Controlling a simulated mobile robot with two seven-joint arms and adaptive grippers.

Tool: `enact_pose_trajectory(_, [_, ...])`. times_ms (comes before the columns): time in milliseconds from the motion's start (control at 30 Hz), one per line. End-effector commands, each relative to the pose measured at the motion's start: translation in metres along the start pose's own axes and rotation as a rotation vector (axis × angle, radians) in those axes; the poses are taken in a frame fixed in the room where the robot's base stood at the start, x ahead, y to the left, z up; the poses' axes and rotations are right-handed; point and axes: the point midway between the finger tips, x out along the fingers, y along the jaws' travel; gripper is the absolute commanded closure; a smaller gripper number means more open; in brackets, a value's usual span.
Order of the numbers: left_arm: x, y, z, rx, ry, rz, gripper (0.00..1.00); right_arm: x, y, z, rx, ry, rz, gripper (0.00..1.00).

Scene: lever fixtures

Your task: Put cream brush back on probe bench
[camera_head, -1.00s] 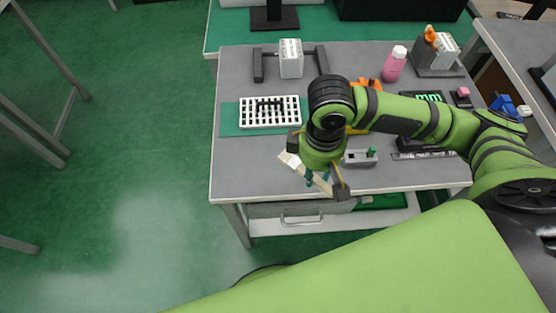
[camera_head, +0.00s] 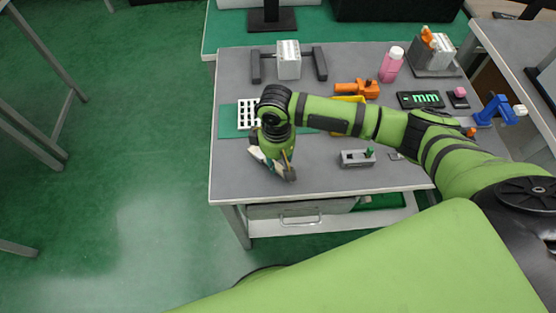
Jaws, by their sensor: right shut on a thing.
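My right gripper (camera_head: 272,162) is shut on the cream brush (camera_head: 261,157), low over the front left part of the grey bench (camera_head: 335,182). The brush shows as a pale strip with a bit of teal between the fingers; most of it is hidden by the gripper. I cannot tell whether the brush touches the bench top. My left gripper is not in view.
A white grid rack (camera_head: 246,113) on a green mat is partly behind my right gripper. The bench's front left is clear.

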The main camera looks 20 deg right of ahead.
Motion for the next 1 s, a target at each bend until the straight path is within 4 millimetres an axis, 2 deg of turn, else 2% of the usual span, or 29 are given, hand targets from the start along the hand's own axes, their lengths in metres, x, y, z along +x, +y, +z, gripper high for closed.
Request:
enact_pose_trajectory(100, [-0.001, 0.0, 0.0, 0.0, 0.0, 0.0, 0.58, 0.008, 0.0, 0.0, -0.001, 0.0, 0.001, 0.93])
enact_pose_trajectory(400, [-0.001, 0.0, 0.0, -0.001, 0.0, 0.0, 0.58, 0.01, 0.0, 0.0, 0.0, 0.001, 0.0, 0.93])
enact_pose_trajectory(433, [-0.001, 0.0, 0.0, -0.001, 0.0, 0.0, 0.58, 0.011, 0.0, 0.0, -0.001, 0.001, 0.0, 0.67])
enact_pose_trajectory(467, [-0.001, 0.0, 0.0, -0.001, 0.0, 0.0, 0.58, 0.01, 0.0, 0.0, -0.001, 0.002, 0.0, 0.55])
enact_pose_trajectory(500, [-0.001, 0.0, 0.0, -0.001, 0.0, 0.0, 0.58, 0.01, 0.0, 0.0, -0.001, 0.001, 0.0, 0.48])
enact_pose_trajectory(867, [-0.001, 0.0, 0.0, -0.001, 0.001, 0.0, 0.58, 0.008, 0.0, 0.0, -0.001, 0.002, 0.001, 0.48])
enact_pose_trajectory(1000, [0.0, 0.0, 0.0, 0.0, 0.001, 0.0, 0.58, -0.008, 0.0, -0.001, 0.0, 0.005, 0.0, 0.48])
